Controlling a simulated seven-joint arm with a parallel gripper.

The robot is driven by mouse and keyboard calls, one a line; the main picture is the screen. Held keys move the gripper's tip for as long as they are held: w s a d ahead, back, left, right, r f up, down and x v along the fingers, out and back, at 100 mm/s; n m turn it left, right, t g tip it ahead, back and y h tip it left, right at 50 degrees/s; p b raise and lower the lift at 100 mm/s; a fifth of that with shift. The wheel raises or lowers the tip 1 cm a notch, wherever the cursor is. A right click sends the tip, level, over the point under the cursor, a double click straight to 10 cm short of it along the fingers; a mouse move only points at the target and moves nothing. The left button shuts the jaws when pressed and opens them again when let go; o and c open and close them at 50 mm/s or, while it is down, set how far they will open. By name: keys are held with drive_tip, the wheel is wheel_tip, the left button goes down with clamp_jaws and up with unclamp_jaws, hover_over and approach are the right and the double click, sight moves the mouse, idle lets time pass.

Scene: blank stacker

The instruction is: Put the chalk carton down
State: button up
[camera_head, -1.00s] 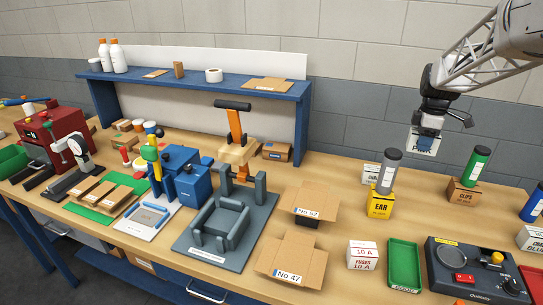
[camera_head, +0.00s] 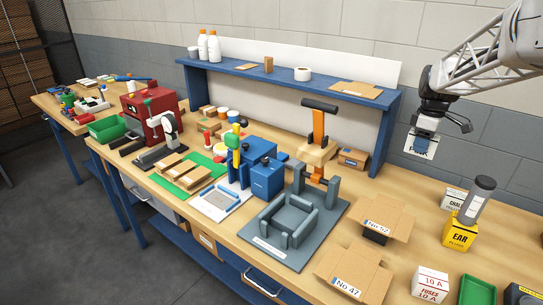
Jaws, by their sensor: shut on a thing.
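My gripper (camera_head: 426,128) is at the upper right, pointing down. The carton hangs in the air, in the picture just right of the blue shelf's right end. A similar small white carton (camera_head: 453,198) stands on the bench below and to the right, behind the yellow EAR box; its print is partly legible.
Open cardboard boxes (camera_head: 383,218), a white FUSES box (camera_head: 430,284) and a green tray (camera_head: 477,291) stand at the front right. A blue shelf (camera_head: 290,82) and grey fixture (camera_head: 296,225) are left.

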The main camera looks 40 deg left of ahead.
drive_tip(key=s+a, duration=0.1)
drive_tip(key=a, duration=0.5)
wheel_tip(320, 180, down, 11)
drive_tip(key=shift+s+d+f, duration=0.1)
idle(0.4)
drive_tip(key=shift+f, duration=3)
drive_tip(key=shift+f, duration=1.9)
drive_tip(key=shift+f, duration=0.15)
